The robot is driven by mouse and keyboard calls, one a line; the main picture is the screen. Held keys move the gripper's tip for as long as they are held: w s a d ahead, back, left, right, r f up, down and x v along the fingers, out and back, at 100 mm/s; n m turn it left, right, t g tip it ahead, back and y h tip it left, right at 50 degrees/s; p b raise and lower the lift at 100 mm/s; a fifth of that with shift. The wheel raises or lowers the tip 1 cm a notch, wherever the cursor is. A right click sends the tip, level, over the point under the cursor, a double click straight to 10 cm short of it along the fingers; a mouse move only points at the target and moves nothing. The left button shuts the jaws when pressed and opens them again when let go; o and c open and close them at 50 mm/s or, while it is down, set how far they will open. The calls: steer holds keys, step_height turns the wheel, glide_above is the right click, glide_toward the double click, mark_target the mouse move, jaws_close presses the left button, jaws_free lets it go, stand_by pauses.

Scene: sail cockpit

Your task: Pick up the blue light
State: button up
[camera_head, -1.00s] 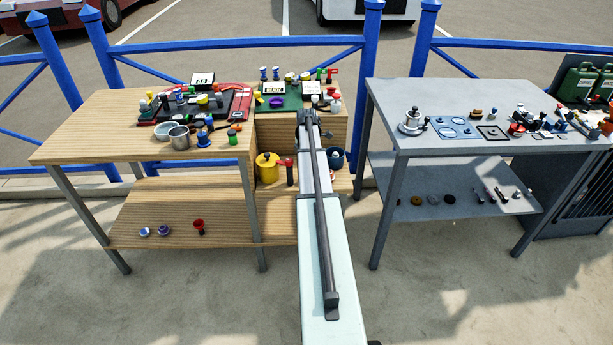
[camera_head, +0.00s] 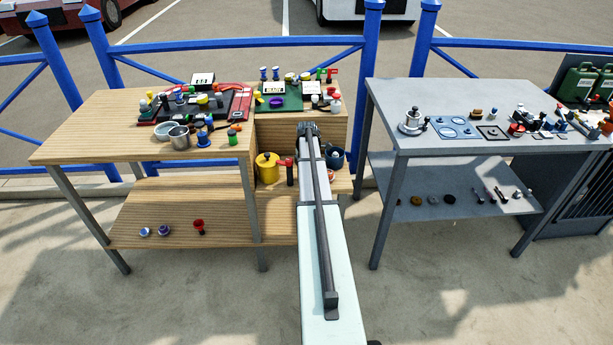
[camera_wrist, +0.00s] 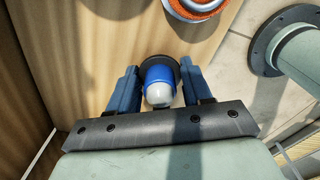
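In the wrist view the blue light (camera_wrist: 158,73) has a blue body, a white dome towards the camera and a dark round base. It stands on a wooden surface. My gripper (camera_wrist: 160,76) has one finger on each side of the light. Narrow gaps seem to show between the fingers and the blue body, so it looks open around it. In the head view my arm reaches to the lower wooden shelf, and my fingers and the light are hidden behind it.
A red-orange round thing with a white part (camera_wrist: 197,6) is close beyond the right finger. In the head view a yellow pot (camera_head: 267,167) and a dark blue pot (camera_head: 335,158) flank my arm. The wooden table (camera_head: 90,125) is left, a grey table (camera_head: 385,110) right.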

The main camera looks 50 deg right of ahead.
steer(key=c, duration=0.5)
steer(key=shift+r, duration=0.1)
steer(key=shift+c, duration=0.2)
